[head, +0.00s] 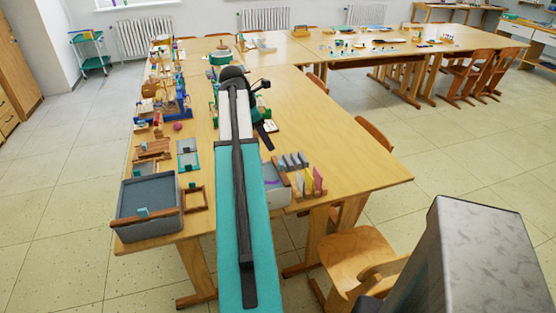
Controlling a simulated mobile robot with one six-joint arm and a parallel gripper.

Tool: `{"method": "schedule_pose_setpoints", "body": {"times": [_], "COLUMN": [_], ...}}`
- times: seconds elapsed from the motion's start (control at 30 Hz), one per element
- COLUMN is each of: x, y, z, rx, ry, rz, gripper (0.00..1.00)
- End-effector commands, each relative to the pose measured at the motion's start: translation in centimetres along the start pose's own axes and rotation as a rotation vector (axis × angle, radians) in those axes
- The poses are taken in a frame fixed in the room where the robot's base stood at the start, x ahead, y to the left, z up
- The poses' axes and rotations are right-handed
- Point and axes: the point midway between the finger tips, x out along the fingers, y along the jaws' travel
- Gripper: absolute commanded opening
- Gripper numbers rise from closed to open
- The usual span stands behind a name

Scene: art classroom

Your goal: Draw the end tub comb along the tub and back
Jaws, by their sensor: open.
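A grey tub (153,186) with a blue-grey filling stands on the near left corner of the long wooden table. A wooden comb bar with a small teal grip block, the tub comb (146,214), lies across the tub's near end. My gripper (262,108) is at the far end of my outstretched arm, over the middle of the table. It is dark, open and seemingly empty, beyond and to the right of the grey tub, well apart from the comb. My arm partly hides a second pale tray (277,194) with a purplish mark.
A small wooden frame (195,198) stands close right of the tub, with a blue-grey tray (188,154) behind it. A rack of coloured pieces (308,180) is right of my arm. Clutter lines the table's left side. A chair (356,258) stands at the right; the table's right part is clear.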

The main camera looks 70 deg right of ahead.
Motion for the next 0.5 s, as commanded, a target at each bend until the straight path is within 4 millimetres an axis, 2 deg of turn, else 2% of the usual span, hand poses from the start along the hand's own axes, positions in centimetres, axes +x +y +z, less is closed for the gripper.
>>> {"method": "schedule_pose_setpoints", "body": {"times": [0.5], "x": [5.8], "y": [-0.1], "z": [-0.1], "rx": [-0.002], "ry": [0.001], "rz": [-0.002], "gripper": [0.42]}}
